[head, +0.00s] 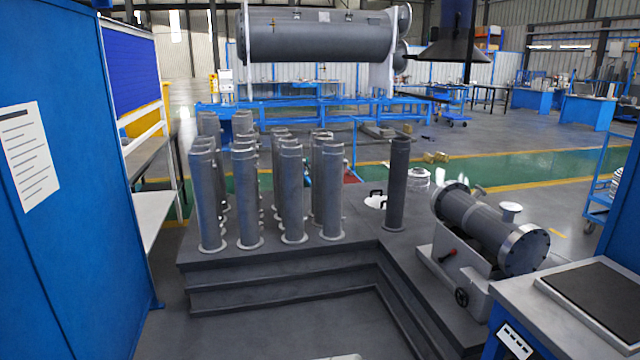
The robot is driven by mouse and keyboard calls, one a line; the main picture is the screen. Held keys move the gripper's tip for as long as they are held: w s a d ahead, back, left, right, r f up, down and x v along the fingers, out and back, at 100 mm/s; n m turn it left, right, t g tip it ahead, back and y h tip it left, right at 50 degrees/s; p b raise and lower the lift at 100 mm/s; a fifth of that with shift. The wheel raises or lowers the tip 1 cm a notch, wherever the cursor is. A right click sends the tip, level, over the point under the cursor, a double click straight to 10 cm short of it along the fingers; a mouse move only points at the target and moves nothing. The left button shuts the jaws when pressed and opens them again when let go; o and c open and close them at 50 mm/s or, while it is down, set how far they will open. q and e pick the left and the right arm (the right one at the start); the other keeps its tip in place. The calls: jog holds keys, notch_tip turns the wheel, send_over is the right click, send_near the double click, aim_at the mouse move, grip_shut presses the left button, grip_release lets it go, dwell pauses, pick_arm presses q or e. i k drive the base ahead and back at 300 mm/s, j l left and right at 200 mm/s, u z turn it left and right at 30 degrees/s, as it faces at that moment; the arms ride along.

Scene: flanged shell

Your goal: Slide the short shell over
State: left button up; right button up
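A short grey flanged shell (478,222) lies horizontally on a light grey cradle (455,262) at the right of the dark stepped platform. It has a bolted flange at each end and nozzles on top. A red knob and a black handwheel show on the cradle's front. Several upright grey flanged tubes (292,195) stand in rows on the platform's left. One darker upright tube (397,185) stands alone between these rows and the short shell. Neither of my grippers shows in the head view.
The stepped platform (290,265) fills the middle foreground. A blue cabinet (60,220) closes off the left. A workbench with a dark-topped plate (600,300) stands at the front right. A large horizontal vessel (315,35) stands behind. Open floor lies beyond the platform.

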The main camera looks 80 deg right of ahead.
aim_at(400, 147)
jog(key=z, duration=3.3)
jog(key=i+j+z, duration=0.1)
jog(key=z, duration=0.3)
jog(key=i+j+z, duration=0.15)
jog(key=z, duration=0.2)
jog(key=i+j+z, duration=0.1)
jog(key=z, duration=0.3)
jog(key=i+j+z, duration=0.15)
jog(key=j, duration=0.3)
jog(key=i+j+z, duration=0.15)
jog(key=j, duration=0.3)
jog(key=i+j+z, duration=0.15)
jog(key=j, duration=0.3)
jog(key=i+j+z, duration=0.1)
jog(key=j, duration=0.4)
jog(key=i+j+z, duration=0.15)
jog(key=j, duration=0.35)
